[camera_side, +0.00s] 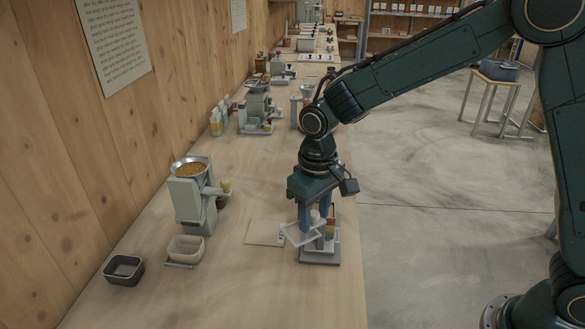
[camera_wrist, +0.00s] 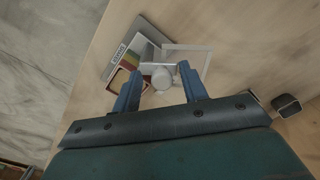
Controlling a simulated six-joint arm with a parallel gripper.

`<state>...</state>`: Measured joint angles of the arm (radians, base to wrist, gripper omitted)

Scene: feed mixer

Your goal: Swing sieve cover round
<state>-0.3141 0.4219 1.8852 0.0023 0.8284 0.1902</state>
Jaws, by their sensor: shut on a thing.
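A round grey knob (camera_wrist: 161,78) lies between my fingers. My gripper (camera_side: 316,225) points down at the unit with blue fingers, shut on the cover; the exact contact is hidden.
A flat pale board (camera_side: 262,232) lies left of the unit. A mill with a grain-filled hopper (camera_side: 190,168) stands further left, with a cream tub (camera_side: 185,250) before it and a dark tin (camera_side: 123,270) at front left. The front table is clear.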

